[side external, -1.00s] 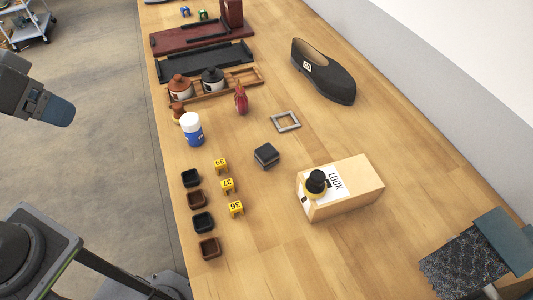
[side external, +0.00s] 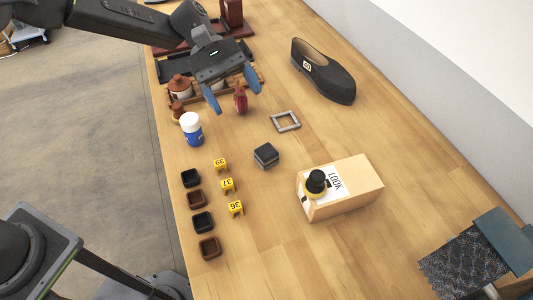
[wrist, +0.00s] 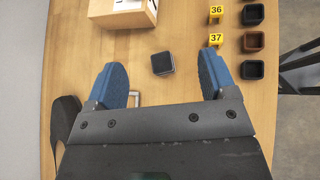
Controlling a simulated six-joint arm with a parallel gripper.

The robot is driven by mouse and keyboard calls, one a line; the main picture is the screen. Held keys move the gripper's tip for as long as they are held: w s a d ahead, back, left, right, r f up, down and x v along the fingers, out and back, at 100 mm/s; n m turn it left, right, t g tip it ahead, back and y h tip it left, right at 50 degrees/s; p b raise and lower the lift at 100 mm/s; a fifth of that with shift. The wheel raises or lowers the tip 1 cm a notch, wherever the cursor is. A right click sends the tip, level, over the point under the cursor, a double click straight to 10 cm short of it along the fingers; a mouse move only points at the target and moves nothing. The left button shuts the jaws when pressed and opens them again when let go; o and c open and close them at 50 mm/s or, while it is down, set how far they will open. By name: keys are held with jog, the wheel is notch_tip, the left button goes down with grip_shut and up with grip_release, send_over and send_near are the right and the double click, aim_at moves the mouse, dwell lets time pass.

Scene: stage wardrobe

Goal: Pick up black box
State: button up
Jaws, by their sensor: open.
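The small black box (side external: 266,154) sits on the wooden table, left of the pale wooden block. In the wrist view the black box (wrist: 162,62) lies ahead of my gripper, between the lines of the two blue fingers. My gripper (side external: 233,93) is open and empty, above the table near the red object, on the far side of the box. It also shows in the wrist view (wrist: 163,80). Nothing hides the box.
A grey square frame (side external: 286,121) lies near the box. Yellow number markers (side external: 228,186) and small dark trays (side external: 203,222) stand to the left. A black shoe (side external: 323,72) and a blue-white bottle (side external: 192,129) are also there.

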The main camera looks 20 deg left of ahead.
notch_tip(320, 180, down, 4)
jog(key=w+d+f+n+g+h, duration=0.1)
jog(key=w+d+n+h, duration=0.1)
jog(key=d, duration=0.1)
send_near(269, 153)
jog(key=x, duration=0.4)
jog(key=shift+d+r, duration=0.1)
jog(key=shift+r, duration=0.1)
jog(key=x, duration=0.5)
jog(key=shift+s+f, duration=0.1)
jog(key=shift+f, duration=0.2)
jog(key=shift+c, duration=0.3)
jog(key=c, duration=0.9)
